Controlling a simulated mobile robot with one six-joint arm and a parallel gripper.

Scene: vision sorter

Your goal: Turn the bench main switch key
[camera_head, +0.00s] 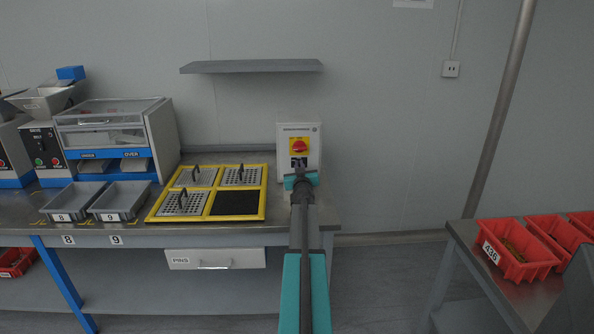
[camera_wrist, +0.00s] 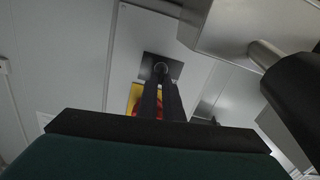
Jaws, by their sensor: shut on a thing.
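The bench main switch is a pale box (camera_head: 313,136) standing at the right end of the bench, against the wall. It bears a red knob on a yellow plate (camera_head: 299,147), with a black key plate (camera_head: 297,162) below it. In the head view my gripper (camera_head: 299,166) reaches up to this key plate and hides most of it. In the wrist view the two dark fingers (camera_wrist: 161,80) are close together, shut on the key (camera_wrist: 160,68) in front of the black plate (camera_wrist: 174,68). The key is mostly hidden by the fingertips, so its turn angle cannot be told.
Left of the switch lies a yellow-framed tray board (camera_head: 263,190) with handled perforated plates. Two grey bins (camera_head: 122,199) and a sorter machine (camera_head: 160,135) stand further left. A shelf (camera_head: 250,66) hangs above. Red bins (camera_head: 515,265) stand on the right table, beyond a floor gap.

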